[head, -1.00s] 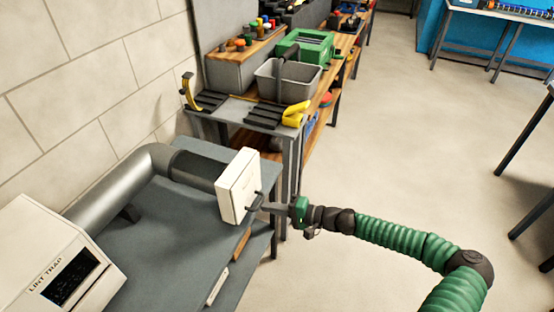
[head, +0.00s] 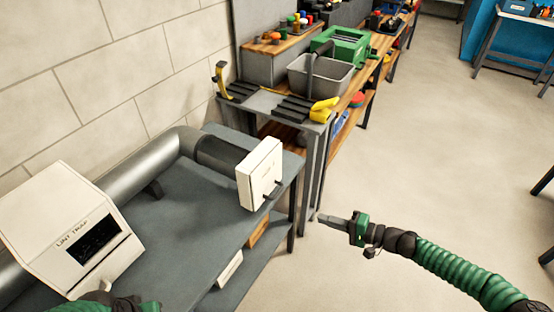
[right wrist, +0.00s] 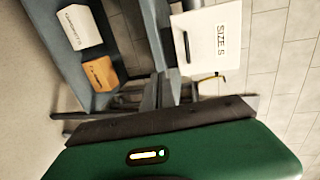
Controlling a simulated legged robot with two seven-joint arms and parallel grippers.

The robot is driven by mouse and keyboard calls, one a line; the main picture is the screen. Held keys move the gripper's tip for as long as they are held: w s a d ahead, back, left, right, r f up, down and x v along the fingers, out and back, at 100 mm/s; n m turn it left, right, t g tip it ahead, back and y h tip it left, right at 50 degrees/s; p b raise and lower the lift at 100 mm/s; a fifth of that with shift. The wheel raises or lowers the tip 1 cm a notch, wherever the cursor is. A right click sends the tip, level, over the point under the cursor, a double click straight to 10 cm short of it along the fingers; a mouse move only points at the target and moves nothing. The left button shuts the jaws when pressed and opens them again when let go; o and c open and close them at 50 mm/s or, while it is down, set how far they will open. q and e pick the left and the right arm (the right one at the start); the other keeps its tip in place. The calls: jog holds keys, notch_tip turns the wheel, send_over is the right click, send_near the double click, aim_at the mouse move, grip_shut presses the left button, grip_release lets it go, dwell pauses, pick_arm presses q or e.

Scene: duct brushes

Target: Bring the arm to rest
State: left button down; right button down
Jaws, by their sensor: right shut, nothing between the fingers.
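My right gripper (head: 322,217) is shut and empty, hanging over open floor to the right of the grey bench. It is clear of the white box (head: 258,172) on the end of the duct (head: 150,165). That box has a dark handle on its front.
The bench (head: 185,235) carries the lint trap box (head: 72,225). Under its edge are an orange block (head: 259,231) and a white block (head: 229,268). Behind stands a workbench with a grey bin (head: 320,78) and yellow tool (head: 324,110).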

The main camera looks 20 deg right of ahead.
jog(key=s+a+f+n+g+h+p, duration=0.3)
jog(key=s+a+n+g+p, duration=0.3)
jog(key=s+a+g, duration=0.7)
jog(key=s+r+n+t+h+p, duration=0.1)
jog(key=r+t+h+p, duration=0.1)
jog(key=r, duration=0.7)
jog(key=s+r+n+t+h+p, duration=0.1)
jog(key=s+r+n+h+p, duration=0.1)
jog(key=r+h, duration=0.3)
notch_tip(320, 180, up, 5)
jog(key=shift+s+d+f+n+t+h+p, duration=0.2)
jog(key=shift+d+n+t+h+p, duration=0.1)
jog(key=shift+d+t, duration=0.15)
jog(key=shift+s+r, duration=0.1)
jog(key=shift+s, duration=0.05)
